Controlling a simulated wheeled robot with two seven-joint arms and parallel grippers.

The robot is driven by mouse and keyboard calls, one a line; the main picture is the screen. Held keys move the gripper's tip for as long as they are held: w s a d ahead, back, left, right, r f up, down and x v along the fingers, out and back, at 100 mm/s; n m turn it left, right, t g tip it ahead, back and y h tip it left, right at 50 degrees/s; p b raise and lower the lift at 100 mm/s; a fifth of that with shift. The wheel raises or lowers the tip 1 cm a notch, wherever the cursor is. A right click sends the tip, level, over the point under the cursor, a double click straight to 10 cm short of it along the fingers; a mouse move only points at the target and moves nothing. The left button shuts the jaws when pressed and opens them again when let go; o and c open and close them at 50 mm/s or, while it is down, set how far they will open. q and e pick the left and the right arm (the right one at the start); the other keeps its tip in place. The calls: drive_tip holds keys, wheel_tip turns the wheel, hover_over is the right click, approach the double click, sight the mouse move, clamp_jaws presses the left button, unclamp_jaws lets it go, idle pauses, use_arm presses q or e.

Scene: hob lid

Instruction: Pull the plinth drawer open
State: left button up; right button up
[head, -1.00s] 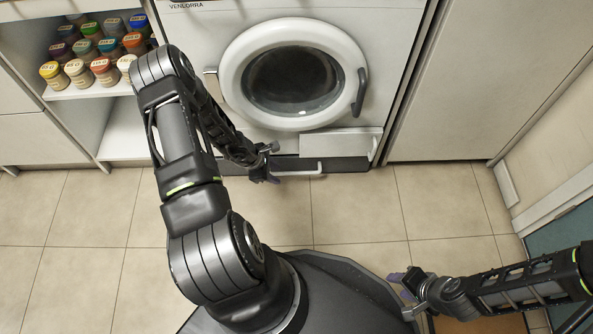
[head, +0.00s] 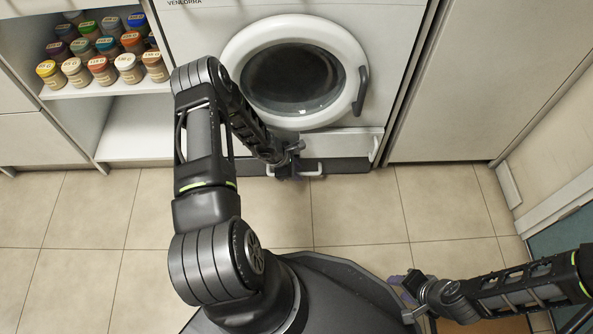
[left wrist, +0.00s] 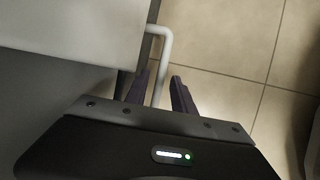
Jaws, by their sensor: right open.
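The plinth drawer (head: 347,165) is the dark strip at floor level under the washing machine, and it looks closed. Its white bar handle (head: 319,169) shows on either side of my left gripper (head: 289,171), which covers its middle. In the left wrist view the handle (left wrist: 165,50) runs between the two dark fingers of my left gripper (left wrist: 160,82). They are open, with a gap on the right side of the bar; I cannot tell whether the left finger touches it. My right gripper (head: 407,296) is open and empty at lower right, far from the drawer.
The washing machine (head: 395,60) has a round door (head: 240,85) and a lower flap (head: 352,143) just above the plinth. A shelf (head: 120,90) with several jars stands at left. The tiled floor (head: 360,215) before the drawer is clear.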

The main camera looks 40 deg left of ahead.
use_arm(q)
clamp_jaws()
idle(1.2)
